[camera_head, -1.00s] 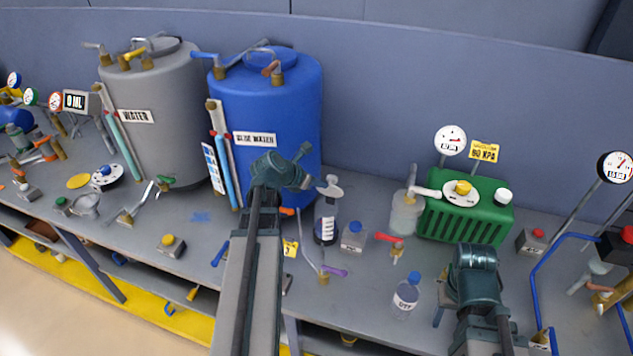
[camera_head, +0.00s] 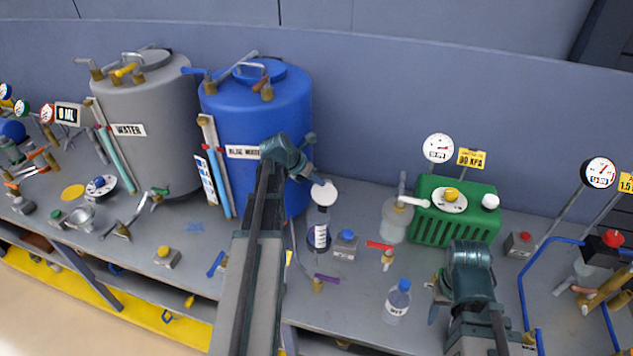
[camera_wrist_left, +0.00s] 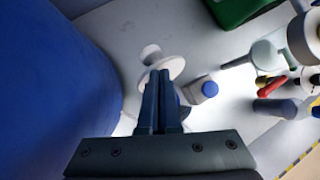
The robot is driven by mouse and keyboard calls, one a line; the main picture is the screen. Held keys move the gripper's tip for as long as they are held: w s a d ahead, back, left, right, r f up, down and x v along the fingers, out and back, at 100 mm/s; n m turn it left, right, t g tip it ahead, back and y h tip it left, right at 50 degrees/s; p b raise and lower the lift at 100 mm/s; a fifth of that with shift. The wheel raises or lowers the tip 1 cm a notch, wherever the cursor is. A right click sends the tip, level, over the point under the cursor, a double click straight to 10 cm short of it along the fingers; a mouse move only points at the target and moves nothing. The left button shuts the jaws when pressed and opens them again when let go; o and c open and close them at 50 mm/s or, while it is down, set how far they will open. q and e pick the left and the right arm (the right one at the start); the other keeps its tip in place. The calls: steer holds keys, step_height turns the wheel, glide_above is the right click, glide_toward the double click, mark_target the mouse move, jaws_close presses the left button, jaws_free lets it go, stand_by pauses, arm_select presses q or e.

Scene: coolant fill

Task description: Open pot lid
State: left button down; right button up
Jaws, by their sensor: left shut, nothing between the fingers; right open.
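A clear pot with a scale label (camera_head: 320,236) stands on the bench in front of the blue tank. Its round white lid (camera_head: 324,193) is at the top, its disc facing the head camera. The white lid also shows in the left wrist view (camera_wrist_left: 163,67), with a small knob at its far left. My left gripper (camera_head: 316,181) is shut and empty at the lid; its fingertips (camera_wrist_left: 160,73) overlap the lid's edge in the wrist view. I cannot tell whether they touch. My right gripper (camera_head: 437,290) is open and empty near the green box, partly hidden by its own wrist.
The blue tank (camera_head: 262,110) stands close to the left gripper. A small blue-button box (camera_head: 345,246) is right of the pot. A purple-handled valve (camera_head: 320,280), a red-handled valve (camera_head: 386,256) and a blue-capped bottle (camera_head: 398,300) stand nearby. The green box (camera_head: 455,220) is further right.

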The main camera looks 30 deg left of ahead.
arm_select(q)
steer(key=shift+a, duration=0.15)
steer(key=shift+r, duration=0.15)
steer(key=shift+r+p, duration=0.7)
steer(key=shift+p, duration=0.15)
steer(key=shift+s+a+r, duration=0.1)
steer(key=p+v, duration=1.1)
steer(key=v, duration=0.3)
steer(key=w+d+f+m+g+y+b, duration=0.1)
steer(key=w+f+m+g, duration=0.1)
steer(key=w+m, duration=0.7)
steer(key=w+d+f+m+g+y+b, duration=0.1)
steer(key=w+f+m, duration=0.4)
steer(key=m, duration=1.7)
steer(key=w+d+g+y, duration=0.1)
steer(key=w+g, duration=0.1)
steer(key=w, duration=0.1)
steer(key=shift+w+d+f+m+g+b, duration=0.2)
steer(key=shift+w+m+g+b, duration=0.1)
steer(key=shift+w+b, duration=0.1)
